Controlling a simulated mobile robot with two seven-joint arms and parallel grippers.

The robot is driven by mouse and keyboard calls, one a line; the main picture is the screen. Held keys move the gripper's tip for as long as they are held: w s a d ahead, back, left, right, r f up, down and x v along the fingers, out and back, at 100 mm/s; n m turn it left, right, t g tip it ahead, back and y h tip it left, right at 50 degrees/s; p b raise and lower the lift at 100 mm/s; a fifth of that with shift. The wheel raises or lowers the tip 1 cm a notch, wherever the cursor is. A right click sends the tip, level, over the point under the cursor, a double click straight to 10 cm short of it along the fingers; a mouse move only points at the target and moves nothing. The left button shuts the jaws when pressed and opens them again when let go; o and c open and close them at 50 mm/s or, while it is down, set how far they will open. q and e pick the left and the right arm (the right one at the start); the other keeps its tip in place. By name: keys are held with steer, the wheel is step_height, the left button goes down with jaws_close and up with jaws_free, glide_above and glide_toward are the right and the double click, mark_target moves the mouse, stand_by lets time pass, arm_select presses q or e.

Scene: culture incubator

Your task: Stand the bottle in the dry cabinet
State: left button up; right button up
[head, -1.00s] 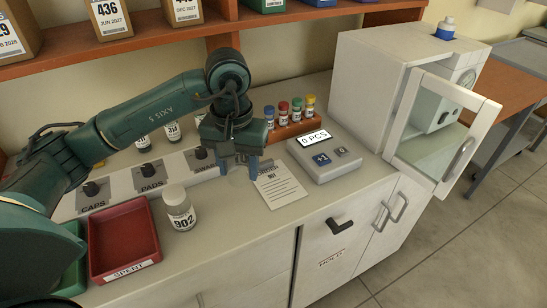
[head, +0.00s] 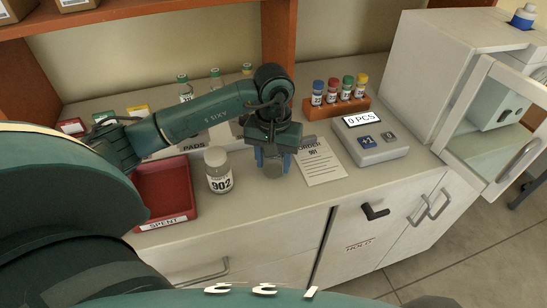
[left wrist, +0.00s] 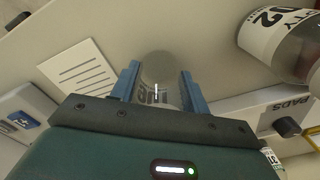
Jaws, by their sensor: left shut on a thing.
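My left gripper (head: 272,158) is shut on a small clear bottle (left wrist: 160,82), low over the counter beside the order sheet. The bottle shows between the blue fingers in the left wrist view, with dark print on it; I cannot tell whether it touches the counter. Another bottle, white-capped and labelled 902 (head: 218,172), stands upright on the counter just left of the gripper. The white cabinet (head: 446,75) at the right has its glass-paned door (head: 497,125) open. No sign on it names it as the dry cabinet. My right gripper is not in view.
The order sheet (head: 320,163) lies right of the gripper. Beyond it are a counting device reading 0 PCS (head: 376,143) and a rack of several coloured-cap vials (head: 335,105). A red SPENT tray (head: 165,193) is at the left. A blue-and-white bottle (head: 523,16) stands on the cabinet.

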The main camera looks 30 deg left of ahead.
arm_select(q)
steer(key=shift+f+b, duration=0.25)
steer(key=shift+b, duration=0.1)
steer(key=o, duration=1)
steer(key=shift+r, duration=0.15)
